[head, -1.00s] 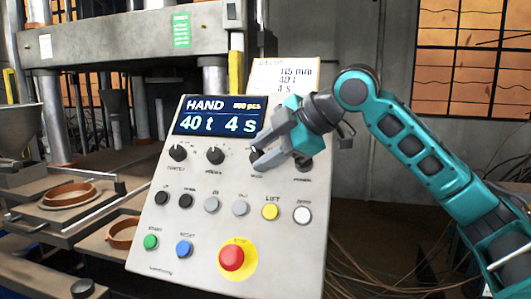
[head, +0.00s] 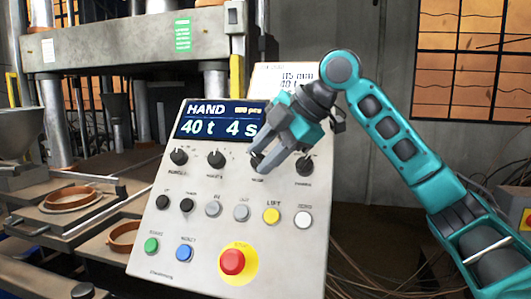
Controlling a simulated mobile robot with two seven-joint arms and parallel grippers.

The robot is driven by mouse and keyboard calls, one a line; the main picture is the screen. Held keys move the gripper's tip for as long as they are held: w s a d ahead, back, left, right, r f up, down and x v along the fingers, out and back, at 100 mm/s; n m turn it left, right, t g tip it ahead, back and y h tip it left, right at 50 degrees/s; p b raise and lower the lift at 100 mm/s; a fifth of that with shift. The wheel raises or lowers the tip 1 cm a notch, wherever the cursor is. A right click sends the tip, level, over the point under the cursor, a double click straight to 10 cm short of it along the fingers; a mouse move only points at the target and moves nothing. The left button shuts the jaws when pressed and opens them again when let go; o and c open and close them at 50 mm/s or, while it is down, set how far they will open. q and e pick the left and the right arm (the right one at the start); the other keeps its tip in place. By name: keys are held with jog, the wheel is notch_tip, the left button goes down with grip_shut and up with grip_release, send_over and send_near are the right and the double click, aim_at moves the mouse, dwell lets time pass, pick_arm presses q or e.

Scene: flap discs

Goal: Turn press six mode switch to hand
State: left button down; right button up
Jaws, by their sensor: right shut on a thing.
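The grey control panel (head: 200,262) stands tilted in the middle of the head view. Its display (head: 220,119) reads HAND, 40 t and 4 s. Below it is a row of black rotary knobs. My right gripper (head: 258,163) is shut on the third knob from the left, the mode switch, and its fingers hide nearly all of that knob. The other knobs show: the first (head: 178,157), the second (head: 216,159) and the fourth (head: 305,166). My left gripper is not in view.
Push buttons fill the lower panel, with a red emergency stop (head: 232,262) on a yellow ring. A paper card (head: 262,82) stands behind the panel's top edge. The press (head: 110,45) and brown rings (head: 68,198) are at the left. Cables hang at the right.

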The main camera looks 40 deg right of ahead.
jog(key=o, duration=1)
jog(key=v, duration=1.3)
